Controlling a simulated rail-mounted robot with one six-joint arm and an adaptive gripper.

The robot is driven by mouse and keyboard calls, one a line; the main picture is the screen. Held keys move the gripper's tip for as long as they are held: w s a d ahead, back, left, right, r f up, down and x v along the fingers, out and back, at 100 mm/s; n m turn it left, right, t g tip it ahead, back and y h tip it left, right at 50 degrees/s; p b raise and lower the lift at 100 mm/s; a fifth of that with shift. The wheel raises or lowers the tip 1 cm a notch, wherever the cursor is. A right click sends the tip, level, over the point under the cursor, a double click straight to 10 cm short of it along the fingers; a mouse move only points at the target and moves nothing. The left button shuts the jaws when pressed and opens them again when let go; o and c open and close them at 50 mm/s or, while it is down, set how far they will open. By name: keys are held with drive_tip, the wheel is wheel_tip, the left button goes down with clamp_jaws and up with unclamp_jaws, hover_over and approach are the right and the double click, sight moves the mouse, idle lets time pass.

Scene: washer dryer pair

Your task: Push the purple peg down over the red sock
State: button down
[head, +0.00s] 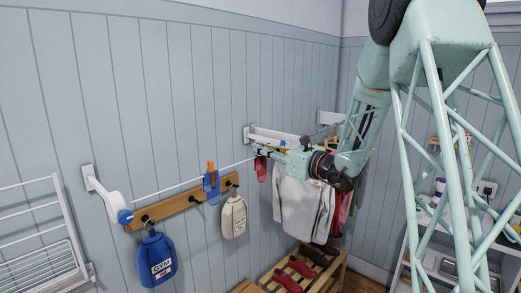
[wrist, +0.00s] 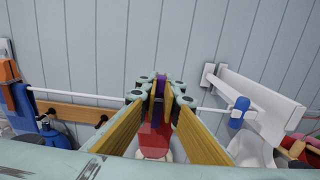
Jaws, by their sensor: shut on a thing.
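The red sock (head: 261,171) hangs from the white line in the head view, just below my gripper (head: 264,150). In the wrist view the red sock (wrist: 154,140) shows below and between my fingers. My gripper (wrist: 160,92) is shut on the purple peg (wrist: 161,84), which shows between the fingertips at the height of the line. The fingers hide most of the peg and the top of the sock. I cannot tell how far the peg sits over the line and the sock.
A blue sock (head: 211,186) with an orange peg (head: 211,167) hangs to the left. A white shirt (head: 303,207) hangs close on the right, with a blue peg (wrist: 239,111). A wooden hook rail (head: 183,207) holds bags behind the line.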

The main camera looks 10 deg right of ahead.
idle(0.3)
drive_tip(key=c, duration=2.7)
unclamp_jaws()
drive_tip(key=shift+c, duration=0.2)
drive_tip(key=shift+s+d, duration=0.1)
drive_tip(key=shift+s, duration=0.05)
drive_tip(key=v, duration=1.1)
drive_tip(key=shift+s+d, duration=0.25)
